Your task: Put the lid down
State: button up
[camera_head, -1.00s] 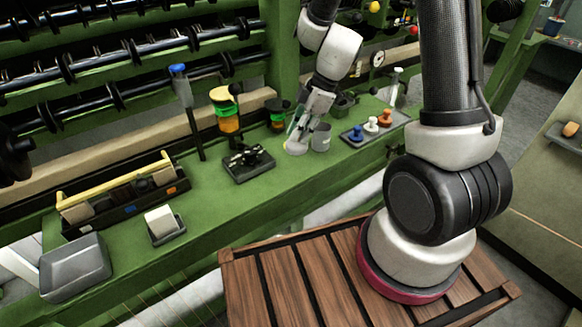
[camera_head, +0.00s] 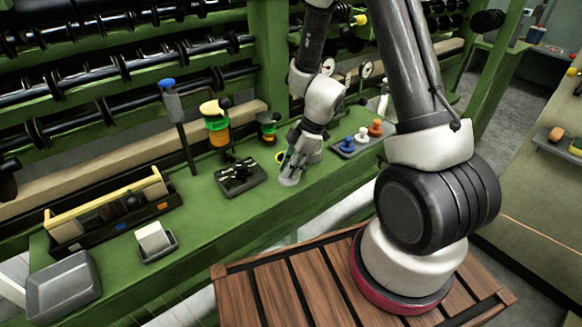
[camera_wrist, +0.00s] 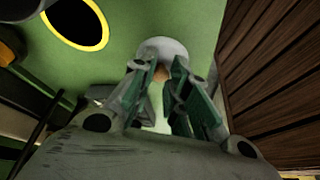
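The lid is a pale grey disc (camera_head: 289,181) at the bench's front edge in the head view. In the wrist view the pale disc (camera_wrist: 166,46) lies beyond my fingertips, with a small brown knob (camera_wrist: 160,74) between them. My gripper (camera_head: 291,168) points down over the lid; in the wrist view its two fingers (camera_wrist: 160,78) close in on both sides of the knob and appear shut on it. The lid is at or just above the green bench top; I cannot tell whether it touches.
A yellow-rimmed dark round (camera_wrist: 75,20) lies beside the lid. Left of my gripper are a black fixture block (camera_head: 240,178), a white block in a tray (camera_head: 153,238) and a toolbox (camera_head: 110,213). A tray of coloured pegs (camera_head: 360,138) is to the right. Bare bench lies left of the lid.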

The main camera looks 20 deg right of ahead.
jog(key=shift+o, duration=1.4)
jog(key=shift+r, duration=0.1)
jog(key=s+d+r+m+t+h, duration=0.1)
jog(key=s+d+r+m, duration=0.15)
jog(key=r, duration=0.55)
jog(key=s+d+r+m, duration=0.2)
jog(key=s+d+r, duration=0.1)
jog(key=r, duration=0.5)
jog(key=s+d+r+m+t+h, duration=0.1)
jog(key=s+d+r+m, duration=0.2)
jog(key=r, duration=0.5)
jog(key=s+d+r+m+t+h, duration=0.1)
jog(key=s+d+r+m+h, duration=0.1)
jog(key=s+d+r+m, duration=0.3)
jog(key=s+r+m, duration=0.2)
jog(key=s+m, duration=0.2)
jog(key=s, duration=0.1)
jog(key=shift+s+d+r+t+h, duration=0.25)
jog(key=shift+s+d+t+h, duration=0.05)
jog(key=shift+t, duration=0.1)
